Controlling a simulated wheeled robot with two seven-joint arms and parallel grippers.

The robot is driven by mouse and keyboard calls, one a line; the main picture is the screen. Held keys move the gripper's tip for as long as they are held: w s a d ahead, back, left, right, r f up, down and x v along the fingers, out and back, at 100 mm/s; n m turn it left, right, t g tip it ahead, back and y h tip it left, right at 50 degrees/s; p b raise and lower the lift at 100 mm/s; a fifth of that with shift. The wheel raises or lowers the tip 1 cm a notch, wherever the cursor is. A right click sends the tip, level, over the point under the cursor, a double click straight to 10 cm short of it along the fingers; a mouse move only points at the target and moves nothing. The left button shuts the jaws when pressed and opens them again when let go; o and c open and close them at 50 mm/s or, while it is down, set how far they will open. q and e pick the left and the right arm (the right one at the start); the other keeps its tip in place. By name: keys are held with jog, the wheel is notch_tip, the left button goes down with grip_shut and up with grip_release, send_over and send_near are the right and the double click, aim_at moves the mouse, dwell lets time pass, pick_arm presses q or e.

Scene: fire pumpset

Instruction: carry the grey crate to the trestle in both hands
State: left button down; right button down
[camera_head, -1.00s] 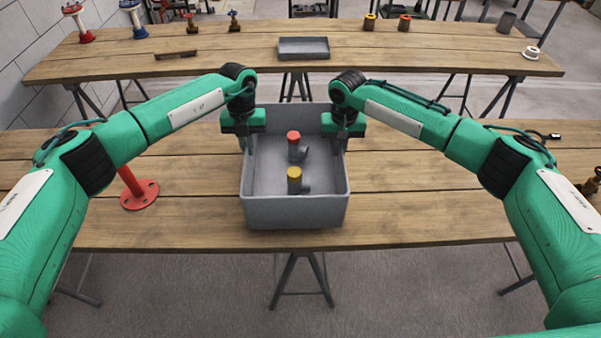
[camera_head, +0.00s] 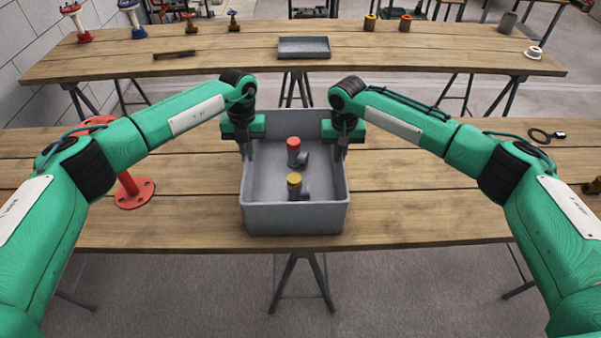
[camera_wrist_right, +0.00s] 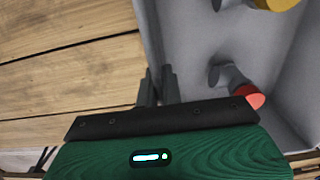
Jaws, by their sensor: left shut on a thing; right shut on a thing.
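The grey crate (camera_head: 296,219) is over the near plank table (camera_head: 190,215), close to its front edge; I cannot tell whether its base touches the planks. It looks level and holds a red-capped fitting (camera_head: 294,150) and a yellow-capped fitting (camera_head: 295,185). My left gripper (camera_head: 245,149) is shut on the crate's left wall. My right gripper (camera_head: 341,150) is shut on the right wall. In the right wrist view, the fingers (camera_wrist_right: 159,87) straddle the crate's rim, with the crate's inside (camera_wrist_right: 195,35) beyond.
A second trestle table (camera_head: 400,60) stands behind, with a shallow grey tray (camera_head: 304,47), valves and capped fittings on it. A red flanged pipe (camera_head: 134,193) stands left of the crate. A black ring-shaped item (camera_head: 541,135) lies at right.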

pick_arm(q)
jog(key=shift+f+b, duration=0.3)
jog(key=shift+f, duration=0.05)
pick_arm(e)
jog(key=shift+f, duration=0.35)
pick_arm(q)
jog(key=c, duration=1.6)
grip_release()
jog(key=shift+c, duration=0.2)
pick_arm(e)
jog(key=c, duration=1.6)
grip_release()
jog(key=shift+c, duration=0.2)
pick_arm(q)
jog(key=shift+o, duration=0.4)
jog(key=shift+s+r, duration=0.15)
pick_arm(e)
jog(key=shift+o, duration=0.4)
jog(key=shift+s+r, duration=0.15)
pick_arm(q)
jog(key=shift+r, duration=0.3)
pick_arm(e)
jog(key=shift+r, duration=0.15)
pick_arm(q)
notch_tip(320, 180, up, 11)
jog(key=w, duration=0.1)
jog(key=shift+w, duration=0.4)
pick_arm(e)
notch_tip(320, 180, up, 12)
jog(key=shift+f, duration=0.2)
